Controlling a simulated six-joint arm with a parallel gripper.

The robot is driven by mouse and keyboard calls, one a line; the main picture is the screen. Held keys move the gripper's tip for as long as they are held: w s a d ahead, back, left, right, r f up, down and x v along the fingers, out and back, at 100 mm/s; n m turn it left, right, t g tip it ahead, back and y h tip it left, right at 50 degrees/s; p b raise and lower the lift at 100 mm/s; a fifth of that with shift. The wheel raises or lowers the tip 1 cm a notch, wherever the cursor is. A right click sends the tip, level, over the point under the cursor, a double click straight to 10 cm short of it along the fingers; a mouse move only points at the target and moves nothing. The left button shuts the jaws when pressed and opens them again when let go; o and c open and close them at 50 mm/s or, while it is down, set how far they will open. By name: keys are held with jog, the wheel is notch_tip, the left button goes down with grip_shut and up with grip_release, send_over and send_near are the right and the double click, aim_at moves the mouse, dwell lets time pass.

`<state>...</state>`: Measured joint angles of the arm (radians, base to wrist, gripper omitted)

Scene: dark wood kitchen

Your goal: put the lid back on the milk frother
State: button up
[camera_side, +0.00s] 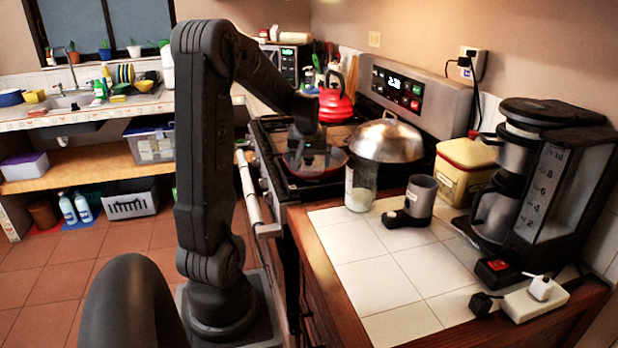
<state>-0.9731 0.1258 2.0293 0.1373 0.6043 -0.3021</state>
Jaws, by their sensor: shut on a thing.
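The milk frother (412,199), a small grey jug on a dark base, stands upright on the white tiled counter. Its top looks open. My gripper (308,158) is over the stove, to the left of the frother and apart from it. It is shut on what looks like the lid (320,167), a thin see-through disc. The lid is small here and blends with the stove behind it, so its exact edges and the fingertips are hard to make out.
A glass jar (360,187) stands between my gripper and the frother. A domed metal lid (387,138) sits behind it on the stove, near a red kettle (336,100). A yellow tin (466,168) and coffee maker (540,180) stand right. The front tiles are clear.

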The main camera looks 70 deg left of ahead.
notch_tip(320, 180, up, 11)
jog(key=w+d+m+t, duration=0.1)
jog(key=w+d+m, duration=0.15)
jog(key=w, duration=0.75)
jog(key=w+d+m, duration=0.1)
jog(key=w+d, duration=0.3)
jog(key=w, duration=0.7)
jog(key=w+d+h, duration=0.1)
jog(key=w+d, duration=0.6)
notch_tip(320, 180, down, 12)
jog(key=shift+a+m, duration=0.2)
jog(key=shift+m, duration=0.25)
dwell(0.6)
jog(key=o, duration=0.5)
